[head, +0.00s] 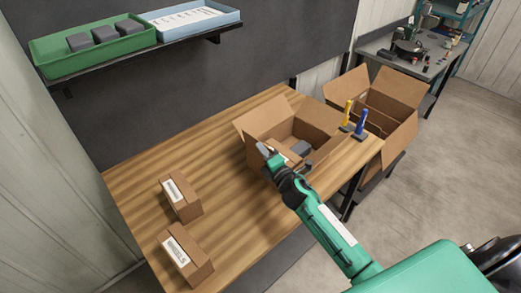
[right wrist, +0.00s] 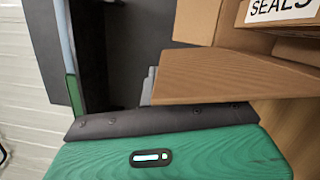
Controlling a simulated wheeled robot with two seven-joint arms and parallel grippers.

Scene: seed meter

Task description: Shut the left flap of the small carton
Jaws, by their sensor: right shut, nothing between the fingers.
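The small carton (head: 262,122) stands open near the right end of the wooden bench, with a grey block (head: 301,147) and a brown box inside. Its left flap (head: 247,139) stands up and leans outward. My right gripper (head: 268,154) is shut and empty at the carton's near left side, close to that flap, and hides part of the near side. I cannot tell whether it touches. In the right wrist view, a cardboard panel (right wrist: 235,76) crosses in front of the gripper and hides most of the fingers. My left gripper is not in view.
Two small labelled boxes (head: 180,198) (head: 186,255) stand at the bench's left front. A larger open carton (head: 398,91) stands right of the bench. Yellow (head: 347,112) and blue (head: 361,122) handled tools stand between the cartons. The bench's left middle is clear. A shelf with trays (head: 100,58) hangs above.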

